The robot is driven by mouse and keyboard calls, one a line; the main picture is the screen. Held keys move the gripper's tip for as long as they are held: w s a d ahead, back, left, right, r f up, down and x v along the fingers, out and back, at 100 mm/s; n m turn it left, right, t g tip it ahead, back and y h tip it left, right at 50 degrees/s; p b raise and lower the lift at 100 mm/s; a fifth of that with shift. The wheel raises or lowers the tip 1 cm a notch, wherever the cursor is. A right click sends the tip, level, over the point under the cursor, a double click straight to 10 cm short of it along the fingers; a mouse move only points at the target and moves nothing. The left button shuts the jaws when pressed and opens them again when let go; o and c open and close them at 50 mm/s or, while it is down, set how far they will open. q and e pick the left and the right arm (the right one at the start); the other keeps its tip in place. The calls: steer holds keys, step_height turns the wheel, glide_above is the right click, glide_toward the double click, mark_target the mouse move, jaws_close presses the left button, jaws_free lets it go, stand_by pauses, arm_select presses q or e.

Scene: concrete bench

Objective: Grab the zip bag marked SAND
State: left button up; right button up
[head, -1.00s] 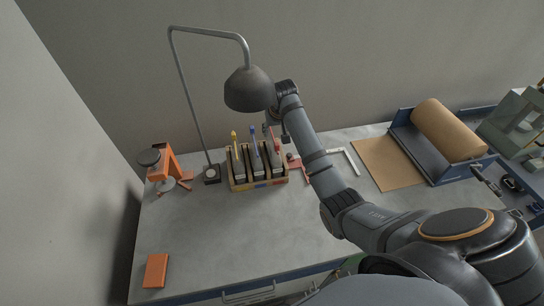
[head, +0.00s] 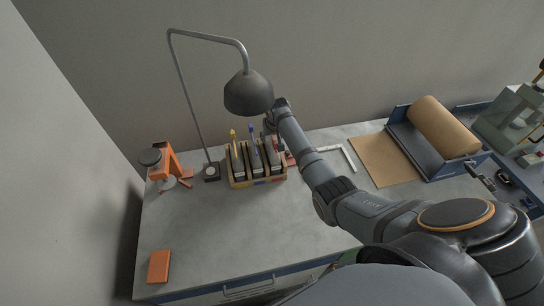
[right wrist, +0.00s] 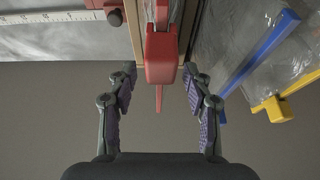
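A wooden holder (head: 258,183) on the bench holds several upright dark-looking bags with coloured bars at their tops, including a yellow bar (head: 233,136) and a blue bar (head: 252,136). The SAND marking cannot be read. My right gripper (head: 270,130) is above the holder's right end, partly hidden by the lamp and small in the head view. In the right wrist view my right gripper (right wrist: 160,78) is open, with a red bar or clip (right wrist: 161,55) between its fingers, gaps on both sides. The blue bar (right wrist: 258,52) and yellow bar (right wrist: 272,108) stand to the right. My left gripper is not in view.
A desk lamp (head: 248,93) hangs just left of my right gripper. An orange clamp (head: 168,165) stands at left, an orange block (head: 159,266) at front left. A brown paper roll (head: 443,125) and a metal square (head: 345,158) lie right.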

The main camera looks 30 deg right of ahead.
jaws_close()
steer(key=shift+r, duration=0.2)
stand_by(0.3)
